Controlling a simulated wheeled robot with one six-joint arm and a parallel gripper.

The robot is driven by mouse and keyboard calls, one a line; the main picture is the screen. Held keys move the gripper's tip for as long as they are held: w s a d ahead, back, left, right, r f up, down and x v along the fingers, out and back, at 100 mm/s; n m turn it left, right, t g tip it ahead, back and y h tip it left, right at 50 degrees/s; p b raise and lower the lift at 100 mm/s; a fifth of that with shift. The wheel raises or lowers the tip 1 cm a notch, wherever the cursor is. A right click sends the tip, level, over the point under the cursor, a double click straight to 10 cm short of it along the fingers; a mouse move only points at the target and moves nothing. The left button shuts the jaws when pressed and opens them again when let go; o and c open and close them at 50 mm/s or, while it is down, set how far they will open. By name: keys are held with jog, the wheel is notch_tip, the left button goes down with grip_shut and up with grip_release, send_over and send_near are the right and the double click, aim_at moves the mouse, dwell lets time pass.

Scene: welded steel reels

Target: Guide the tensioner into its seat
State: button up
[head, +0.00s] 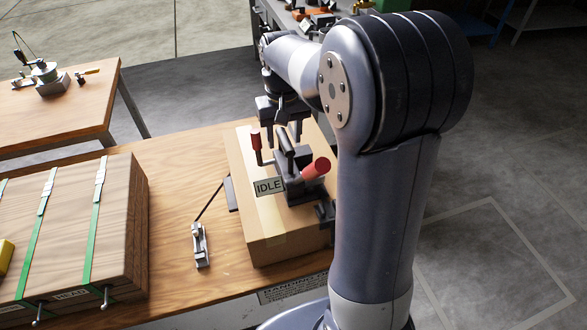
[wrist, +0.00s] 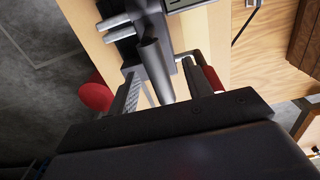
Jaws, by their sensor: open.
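The tensioner (head: 297,180) is a dark tool with red-tipped levers and a dark cylindrical grip. It sits on top of a light brown box (head: 275,229) on the wooden table, beside a label reading IDLE (head: 268,187). My gripper (head: 284,132) is open just above and behind the tool. In the wrist view the dark cylindrical grip (wrist: 156,68) lies between the spread fingers of my gripper (wrist: 160,80), with no clear contact on either side. Red parts show beyond both fingers. I cannot tell which part is the seat.
A wooden case (head: 75,225) with green straps stands on the table at left. A small metal tool (head: 200,245) lies between case and box. Another table (head: 60,105) at upper left holds a tool. My arm hides the box's right side.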

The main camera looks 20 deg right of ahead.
aim_at(287, 152)
jog(key=f, duration=0.3)
jog(key=s+f+p, duration=0.1)
jog(key=shift+s+d+f, duration=0.1)
jog(key=shift+d+f, duration=0.05)
jog(key=shift+d, duration=0.1)
jog(key=shift+f, duration=0.45)
grip_shut()
dwell(0.8)
jog(key=shift+r, duration=0.15)
